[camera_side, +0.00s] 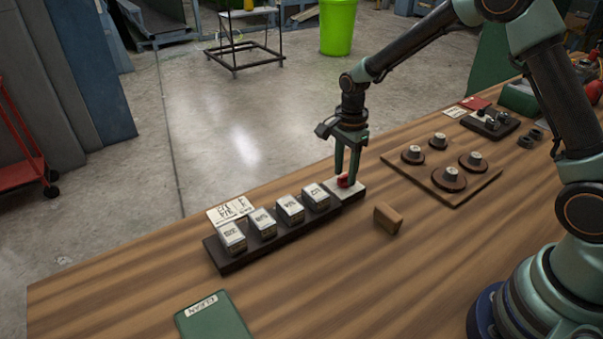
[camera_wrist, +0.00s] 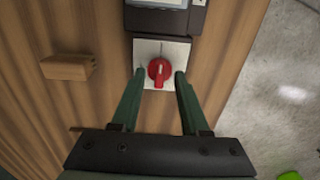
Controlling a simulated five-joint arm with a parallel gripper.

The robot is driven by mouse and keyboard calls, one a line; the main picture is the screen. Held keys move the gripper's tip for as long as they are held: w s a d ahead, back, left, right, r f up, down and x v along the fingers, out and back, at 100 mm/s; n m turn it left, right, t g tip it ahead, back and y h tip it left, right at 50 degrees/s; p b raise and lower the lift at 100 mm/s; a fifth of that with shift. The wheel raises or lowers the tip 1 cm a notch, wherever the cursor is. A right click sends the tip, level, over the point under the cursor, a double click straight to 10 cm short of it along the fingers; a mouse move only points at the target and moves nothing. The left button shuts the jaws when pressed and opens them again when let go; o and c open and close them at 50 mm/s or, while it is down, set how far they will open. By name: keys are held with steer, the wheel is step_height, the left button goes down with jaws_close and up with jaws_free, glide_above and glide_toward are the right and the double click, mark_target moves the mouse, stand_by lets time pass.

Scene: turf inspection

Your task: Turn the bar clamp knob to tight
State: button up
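A red knob (camera_wrist: 159,71) sits on a pale square plate (camera_wrist: 178,52) at the end of a dark rack. In the wrist view its pointer ridge points down toward my gripper's base. The knob also shows in the side view (camera_side: 343,181), partly hidden by a finger. My gripper (camera_wrist: 160,78) is open, with one green finger on each side of the knob. Gaps show between the fingers and the knob. In the side view my gripper (camera_side: 347,180) points down at the plate. Any lettering on the plate is too small to read.
The dark rack (camera_side: 225,264) holds several white labelled blocks. A brown wooden block (camera_side: 388,219) lies near the knob plate. A board with round dials (camera_side: 436,187) lies to the right. A green mat (camera_side: 213,318) lies in front. Bare table separates them.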

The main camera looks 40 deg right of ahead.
mark_target(346, 176)
step_height(346, 176, up, 12)
stand_by(0.5)
steer(key=shift+r, duration=0.1)
steer(key=s+r+n+t, duration=0.2)
steer(key=s+r+n, duration=0.2)
steer(key=s+n, duration=0.4)
steer(key=s+r+n+t, duration=0.3)
steer(key=s+r+n, duration=0.1)
steer(key=s+n, duration=0.5)
steer(key=shift+d+r+n+t, duration=0.15)
steer(key=shift+d+n+t, duration=0.15)
steer(key=shift+n, duration=0.2)
